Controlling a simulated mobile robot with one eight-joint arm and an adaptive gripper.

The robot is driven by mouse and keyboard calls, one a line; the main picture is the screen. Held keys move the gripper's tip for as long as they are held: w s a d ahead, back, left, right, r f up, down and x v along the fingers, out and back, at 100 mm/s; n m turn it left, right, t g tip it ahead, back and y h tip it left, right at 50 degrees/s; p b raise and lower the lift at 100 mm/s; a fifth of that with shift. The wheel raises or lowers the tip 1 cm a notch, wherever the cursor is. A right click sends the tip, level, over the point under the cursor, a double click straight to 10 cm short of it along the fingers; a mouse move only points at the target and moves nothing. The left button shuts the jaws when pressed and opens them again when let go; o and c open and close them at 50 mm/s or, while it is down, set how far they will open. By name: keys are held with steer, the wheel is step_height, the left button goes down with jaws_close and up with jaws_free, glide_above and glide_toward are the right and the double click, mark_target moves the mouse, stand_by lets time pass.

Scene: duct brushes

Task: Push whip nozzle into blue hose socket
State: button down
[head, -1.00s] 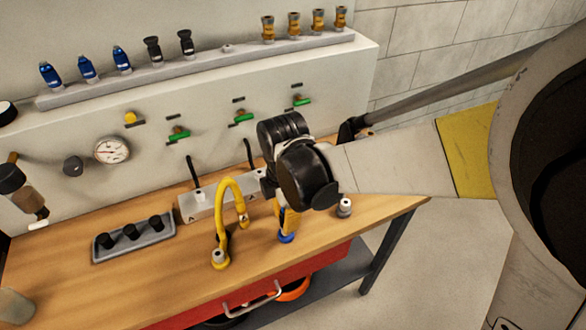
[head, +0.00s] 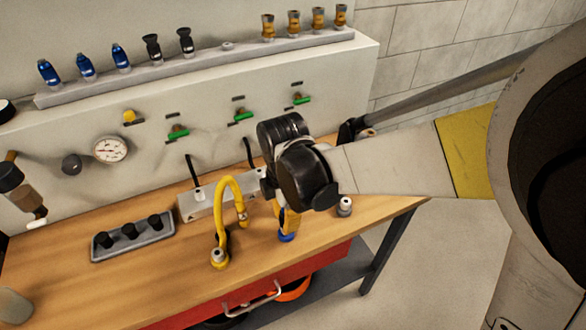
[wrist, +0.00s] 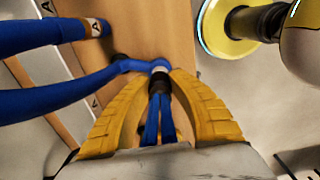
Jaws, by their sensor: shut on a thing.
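My gripper (wrist: 157,84) shows its yellow fingers closed around the whip nozzle (wrist: 160,80), a dark cylinder with blue strands trailing back between the fingers. A blue hose (wrist: 60,95) comes in from the left, and its end meets or lies very close to the nozzle's front. I cannot tell whether the nozzle is inside the socket. In the head view my gripper (head: 289,222) points down over the bench, largely covered by my wrist. A blue collar (head: 287,237) shows just below its fingers; the rest of the blue hose is hidden there.
A yellow hose (head: 221,205) arches up just left of my gripper. A small grey fitting (head: 344,206) stands to the right. A grey tray (head: 134,237) with black plugs lies further left. Several nozzles stand on the rear shelf (head: 205,66). The wooden bench front (head: 150,280) is clear.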

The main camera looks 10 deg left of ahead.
steer(key=shift+f, duration=0.1)
steer(key=c, duration=1.2)
jaws_free()
step_height(320, 180, up, 12)
steer(key=s+d+m+t, duration=0.2)
steer(key=d+m+t, duration=0.1)
steer(key=d+m, duration=0.9)
steer(key=s+d+r+m+t, duration=0.1)
steer(key=s+d+m+t, duration=0.2)
steer(key=d+m, duration=0.9)
steer(key=shift+s+d+r+t, duration=0.15)
steer(key=shift+s+d+t, duration=0.1)
steer(key=shift+d+t, duration=0.45)
